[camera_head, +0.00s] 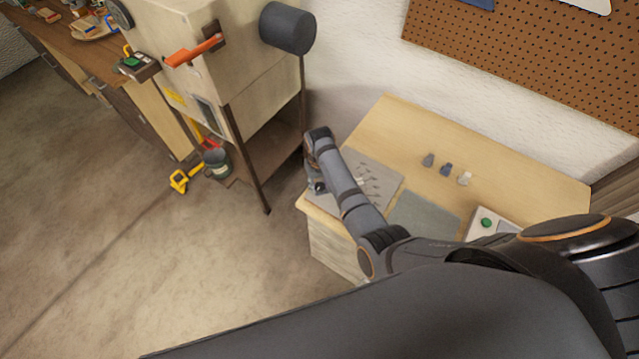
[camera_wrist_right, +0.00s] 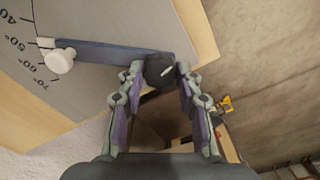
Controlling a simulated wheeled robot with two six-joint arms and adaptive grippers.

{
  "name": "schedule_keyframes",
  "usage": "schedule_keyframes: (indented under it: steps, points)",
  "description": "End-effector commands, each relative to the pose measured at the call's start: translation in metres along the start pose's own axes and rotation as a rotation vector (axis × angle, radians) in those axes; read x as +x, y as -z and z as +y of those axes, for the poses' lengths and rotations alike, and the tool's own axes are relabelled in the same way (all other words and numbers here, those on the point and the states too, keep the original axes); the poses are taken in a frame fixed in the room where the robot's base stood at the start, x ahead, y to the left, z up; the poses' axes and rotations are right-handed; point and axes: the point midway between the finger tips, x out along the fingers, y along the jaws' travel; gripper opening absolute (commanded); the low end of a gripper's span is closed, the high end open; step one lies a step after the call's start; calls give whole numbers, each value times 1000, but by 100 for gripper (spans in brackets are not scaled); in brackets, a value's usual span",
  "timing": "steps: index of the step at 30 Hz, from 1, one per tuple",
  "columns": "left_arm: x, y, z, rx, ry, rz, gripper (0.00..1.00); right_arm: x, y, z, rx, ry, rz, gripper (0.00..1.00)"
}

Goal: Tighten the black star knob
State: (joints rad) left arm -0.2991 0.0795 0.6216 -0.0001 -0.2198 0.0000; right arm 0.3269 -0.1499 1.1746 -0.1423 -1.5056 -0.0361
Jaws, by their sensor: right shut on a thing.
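The black star knob (camera_wrist_right: 158,70) sits at the right end of a blue-grey arm (camera_wrist_right: 110,52) in the right wrist view. My right gripper (camera_wrist_right: 157,72) is shut on the knob, with one finger on each side of it. The arm lies over a grey plate with an angle scale (camera_wrist_right: 120,22) marked 40 to 70 degrees. A white round knob (camera_wrist_right: 62,62) is at the arm's other end, near the 50 and 60 marks. In the head view my right gripper (camera_head: 317,186) is at the bench's left edge, and the star knob is hidden there. My left gripper is not in view.
The wooden bench (camera_head: 520,170) holds a grey pegged plate (camera_head: 385,172), a grey mat (camera_head: 425,216), three small pieces (camera_head: 446,169) and a green-button box (camera_head: 486,223). Left stands a cream cabinet (camera_head: 235,75) with an orange handle (camera_head: 194,51). A bucket (camera_head: 217,163) is below it.

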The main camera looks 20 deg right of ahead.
Motion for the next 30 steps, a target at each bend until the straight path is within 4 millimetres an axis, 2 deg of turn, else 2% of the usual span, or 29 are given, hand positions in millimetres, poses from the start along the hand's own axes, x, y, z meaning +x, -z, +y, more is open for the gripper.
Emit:
schedule_keyframes:
  steps: [30]
  points:
    - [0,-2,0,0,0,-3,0,0,0,0,948,0,-1,3]
